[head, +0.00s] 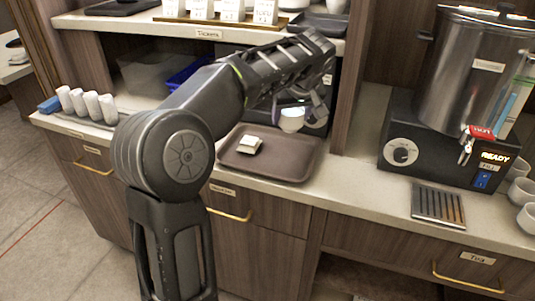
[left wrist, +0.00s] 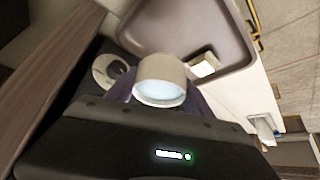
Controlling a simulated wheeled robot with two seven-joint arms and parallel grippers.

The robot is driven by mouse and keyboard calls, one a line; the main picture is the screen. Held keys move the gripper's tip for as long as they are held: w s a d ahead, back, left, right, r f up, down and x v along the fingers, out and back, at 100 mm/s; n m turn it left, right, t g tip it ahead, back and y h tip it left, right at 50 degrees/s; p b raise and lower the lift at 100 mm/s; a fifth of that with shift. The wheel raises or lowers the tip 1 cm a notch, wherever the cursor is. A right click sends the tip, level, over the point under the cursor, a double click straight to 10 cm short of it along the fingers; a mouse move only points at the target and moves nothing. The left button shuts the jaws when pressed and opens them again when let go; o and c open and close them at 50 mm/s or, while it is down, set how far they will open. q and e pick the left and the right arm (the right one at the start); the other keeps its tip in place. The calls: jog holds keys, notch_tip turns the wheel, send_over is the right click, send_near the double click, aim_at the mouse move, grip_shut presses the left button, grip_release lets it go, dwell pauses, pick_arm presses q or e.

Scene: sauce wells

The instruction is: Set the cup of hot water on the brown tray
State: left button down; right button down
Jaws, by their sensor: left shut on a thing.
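My left gripper (head: 305,102) reaches in from the left and is shut on a white cup (head: 292,119). The cup appears held above the back right part of the brown tray (head: 308,169), and no contact with the tray can be made out. In the left wrist view the cup (left wrist: 161,81) is between the fingers, its open top facing the camera with pale bluish water inside. The tray (left wrist: 245,50) lies beyond it. A small pale block-like item (head: 249,145) lies on the left half of the tray. My right gripper is not in view.
A steel hot-water urn (head: 478,70) on a black base (head: 420,140) stands at right, with a drip grille (head: 438,205) in front. White cups (head: 522,190) stand at the far right edge. Several rolled white towels (head: 92,105) lie at left. A shelf (head: 185,28) overhangs the counter behind the tray.

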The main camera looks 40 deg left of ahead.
pick_arm(q)
jog(key=shift+f, duration=3.1)
jog(key=shift+f, duration=1.95)
jog(key=shift+f+b, duration=0.15)
jog(key=shift+b, duration=0.35)
jog(key=shift+c, duration=2)
grip_release()
